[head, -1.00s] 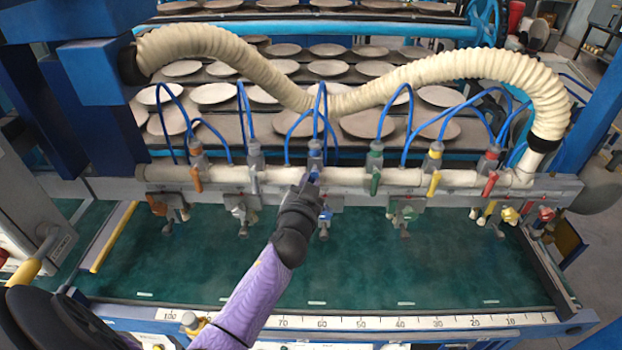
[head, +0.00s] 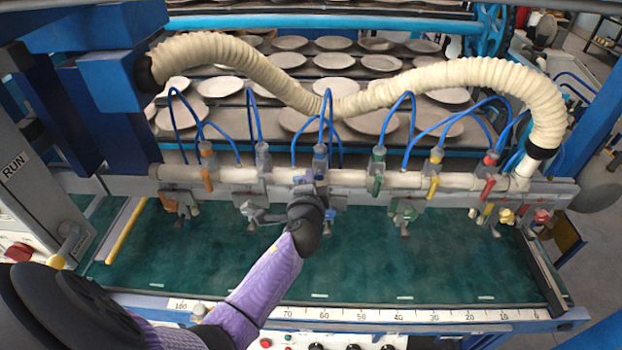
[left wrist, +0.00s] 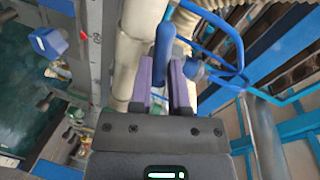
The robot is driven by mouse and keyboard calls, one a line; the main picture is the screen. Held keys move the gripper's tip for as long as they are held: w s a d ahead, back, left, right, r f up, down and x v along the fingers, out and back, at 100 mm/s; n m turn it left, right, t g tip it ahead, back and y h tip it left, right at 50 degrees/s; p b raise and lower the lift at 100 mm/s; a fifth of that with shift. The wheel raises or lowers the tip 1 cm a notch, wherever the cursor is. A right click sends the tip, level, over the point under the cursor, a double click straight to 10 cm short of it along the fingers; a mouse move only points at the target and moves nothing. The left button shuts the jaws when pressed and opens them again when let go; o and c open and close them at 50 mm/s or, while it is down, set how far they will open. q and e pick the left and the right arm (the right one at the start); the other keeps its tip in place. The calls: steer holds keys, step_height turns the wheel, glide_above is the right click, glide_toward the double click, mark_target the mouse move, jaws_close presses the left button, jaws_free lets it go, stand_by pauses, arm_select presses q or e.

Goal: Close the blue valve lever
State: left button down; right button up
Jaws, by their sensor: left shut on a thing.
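The blue valve (head: 320,158) sits on the cream pipe at the middle of the row of coloured valves in the head view. Its blue lever (left wrist: 164,45) stands between the purple fingers of my left gripper (left wrist: 163,80) in the left wrist view. My left gripper (head: 307,187) is shut on this lever, in front of the pipe. In the head view the gripper and wrist largely hide the lever, so its exact angle is hard to tell. My right gripper is not in view.
An orange lever (head: 207,180) is to the left; green (head: 376,184), yellow (head: 433,187) and red (head: 487,189) levers are to the right. The cream hose (head: 460,75) arches above the pipe (head: 405,180). Nozzles hang over the green belt (head: 400,262).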

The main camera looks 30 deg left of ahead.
arm_select(q)
steer(key=shift+r+m+y+p, duration=0.2)
steer(key=shift+m+y+p, duration=0.1)
steer(key=shift+m, duration=0.7)
steer(key=c, duration=0.6)
jaws_free()
steer(key=v, duration=1)
steer(key=shift+w+r+p, duration=0.1)
steer(key=shift+r+p, duration=0.05)
steer(key=shift+p, duration=0.2)
